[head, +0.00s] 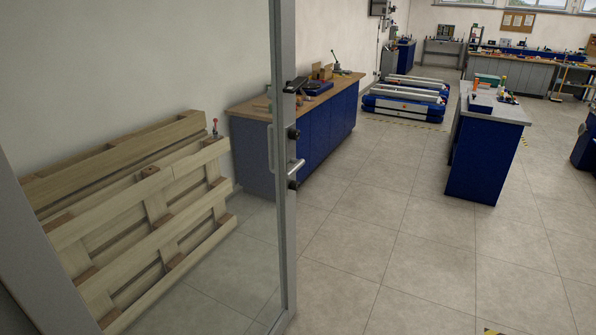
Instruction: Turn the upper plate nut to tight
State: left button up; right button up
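I cannot make out the upper plate nut or its plate in this view. Two low blue and grey lift carts (404,104) sit on the floor at the back centre, small and far off, and any nut on them is too small to tell. Neither of my grippers is in view.
A glass door (287,200) with a metal handle stands close at left. Wooden pallets (135,215) lean behind its glass. A blue workbench (310,130) lines the left wall. A blue cabinet table (485,155) stands at right. The tiled floor (400,240) between is clear.

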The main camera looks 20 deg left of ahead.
aim_at(294, 134)
jog(key=i, duration=1.05)
jog(key=i+j+z, duration=0.15)
jog(key=i, duration=0.85)
jog(key=i+u, duration=0.1)
jog(key=i, duration=0.85)
jog(key=i+l+u, duration=0.15)
jog(key=i, duration=0.75)
jog(key=i+j+u, duration=0.1)
jog(key=i+u, duration=0.2)
jog(key=u, duration=0.15)
jog(key=i+u, duration=0.25)
jog(key=u, duration=0.2)
jog(key=i+l+u, duration=0.15)
jog(key=i+u, duration=0.25)
jog(key=i+l+u, duration=0.15)
jog(key=u, duration=0.3)
jog(key=i+u, duration=0.15)
jog(key=u, duration=0.25)
jog(key=i+u, duration=0.15)
jog(key=u, duration=0.3)
jog(key=i+l+u, duration=0.1)
jog(key=u, duration=0.3)
jog(key=i+l+u, duration=0.15)
jog(key=u, duration=0.3)
jog(key=i+l+u, duration=0.1)
jog(key=u, duration=0.3)
